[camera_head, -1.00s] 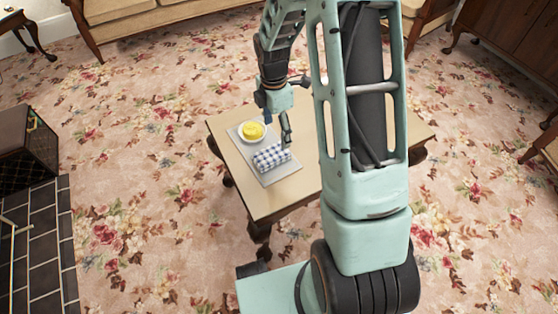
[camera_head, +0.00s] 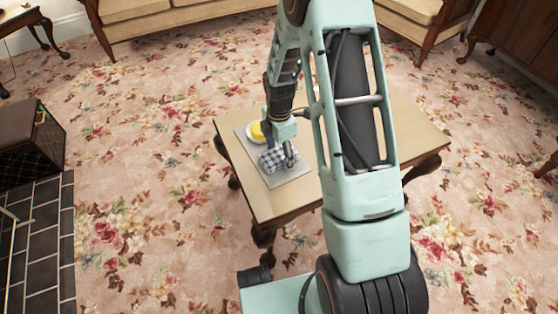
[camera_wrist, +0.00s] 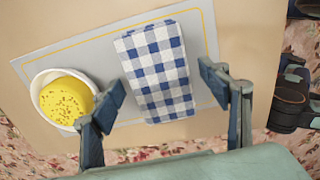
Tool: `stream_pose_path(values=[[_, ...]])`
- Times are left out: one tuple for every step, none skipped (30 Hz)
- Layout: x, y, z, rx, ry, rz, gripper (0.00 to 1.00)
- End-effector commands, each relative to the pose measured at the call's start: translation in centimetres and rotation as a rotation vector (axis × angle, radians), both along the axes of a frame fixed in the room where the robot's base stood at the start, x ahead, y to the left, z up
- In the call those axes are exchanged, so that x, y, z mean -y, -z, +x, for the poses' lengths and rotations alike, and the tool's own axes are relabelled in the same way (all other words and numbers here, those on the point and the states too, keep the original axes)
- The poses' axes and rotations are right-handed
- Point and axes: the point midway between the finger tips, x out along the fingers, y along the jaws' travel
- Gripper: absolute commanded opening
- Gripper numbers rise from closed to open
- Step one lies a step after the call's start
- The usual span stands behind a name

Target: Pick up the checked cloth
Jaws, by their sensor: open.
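The blue-and-white checked cloth (camera_head: 274,162) lies folded on a grey mat on the low wooden table. In the wrist view the checked cloth (camera_wrist: 158,70) is a rolled or folded rectangle, slightly tilted, lying between the two finger lines. My gripper (camera_head: 282,155) is over the cloth in the head view and hides part of it. In the wrist view my gripper (camera_wrist: 165,90) has its fingers wide apart, one to each side of the cloth, with nothing held. I cannot tell the exact height of the fingertips above the cloth.
A white bowl (camera_wrist: 36,86) with a yellow speckled item (camera_wrist: 66,99) sits close to the left finger. The grey mat (camera_wrist: 50,62) bears both. The table (camera_head: 400,130) is bare on its right. A dark box (camera_head: 30,140) stands at far left.

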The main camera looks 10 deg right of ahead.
Motion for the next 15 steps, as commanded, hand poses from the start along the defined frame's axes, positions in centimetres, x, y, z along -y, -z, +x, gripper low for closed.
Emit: stream_pose_path(values=[[-0.02,0.51,0.07,0.001,0.000,-0.001,0.70],[-0.02,0.56,0.08,0.002,0.000,0.000,0.70],[-0.02,0.55,0.09,0.002,0.000,0.000,0.70],[-0.03,0.50,0.10,0.002,0.000,0.001,0.70],[-0.03,0.46,0.10,0.003,0.000,0.001,0.70],[-0.02,0.45,0.09,0.002,0.000,0.001,0.70],[-0.02,0.45,0.09,0.002,0.000,0.001,0.70],[-0.02,0.44,0.09,0.002,0.000,0.001,0.68],[-0.02,0.44,0.09,0.002,0.000,0.001,0.64],[-0.02,0.44,0.09,0.002,0.000,0.001,0.61],[-0.02,0.44,0.09,0.002,0.000,0.001,0.57],[-0.02,0.44,0.08,0.002,0.000,0.001,0.53],[-0.02,0.44,0.08,0.002,0.000,0.001,0.50],[-0.02,0.44,0.08,0.002,0.000,0.001,0.46],[-0.02,0.43,0.08,0.002,0.000,0.001,0.42]])
